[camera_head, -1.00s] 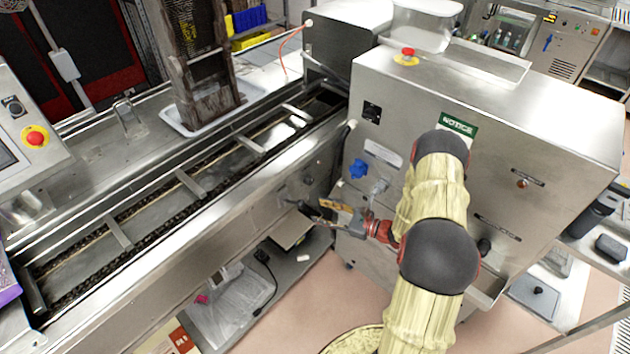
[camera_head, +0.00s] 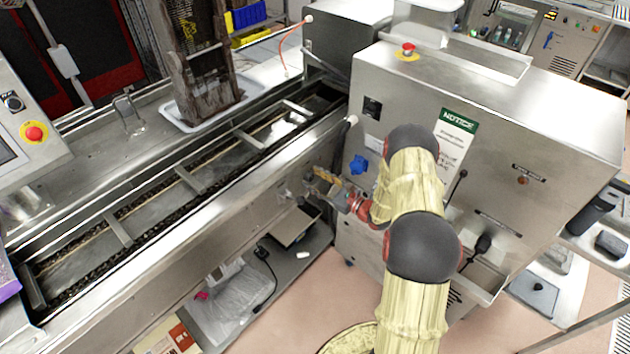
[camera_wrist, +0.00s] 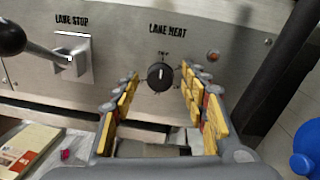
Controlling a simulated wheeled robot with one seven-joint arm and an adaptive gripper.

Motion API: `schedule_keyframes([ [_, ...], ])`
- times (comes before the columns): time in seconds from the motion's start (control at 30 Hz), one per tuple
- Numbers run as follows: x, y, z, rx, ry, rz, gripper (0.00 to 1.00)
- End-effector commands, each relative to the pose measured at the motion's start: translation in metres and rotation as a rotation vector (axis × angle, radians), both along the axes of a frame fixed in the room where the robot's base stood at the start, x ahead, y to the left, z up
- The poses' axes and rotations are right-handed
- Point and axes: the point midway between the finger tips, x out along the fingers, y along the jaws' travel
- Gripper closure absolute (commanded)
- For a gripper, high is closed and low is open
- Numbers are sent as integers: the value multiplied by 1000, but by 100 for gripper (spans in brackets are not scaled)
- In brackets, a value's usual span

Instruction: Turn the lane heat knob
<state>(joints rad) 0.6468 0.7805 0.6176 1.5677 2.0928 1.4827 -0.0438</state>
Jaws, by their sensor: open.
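The lane heat knob (camera_wrist: 160,77) is a round black dial with a light pointer mark, under the printed words LANE HEAT on a steel panel in the wrist view. My gripper (camera_wrist: 158,82) is open, with its yellow-padded fingers on either side of the knob in the picture. I cannot tell whether the fingertips reach the knob or stop short of it. In the head view my gripper (camera_head: 312,188) is at the front side of the steel lane, and the knob is not clear there.
A LANE STOP lever (camera_wrist: 78,55) with a black ball handle is left of the knob. An orange lamp (camera_wrist: 213,55) is to its right. A blue knob (camera_head: 358,166) sits on the steel cabinet (camera_head: 400,100) beside my arm. A low shelf (camera_head: 290,270) is below the lane.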

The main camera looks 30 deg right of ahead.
Motion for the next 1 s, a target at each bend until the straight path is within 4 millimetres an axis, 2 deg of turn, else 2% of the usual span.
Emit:
schedule_keyframes([
  [0.2,0,0,0,0,0,0,56],
  [1.0,0,0,0,0,0,0,100],
])
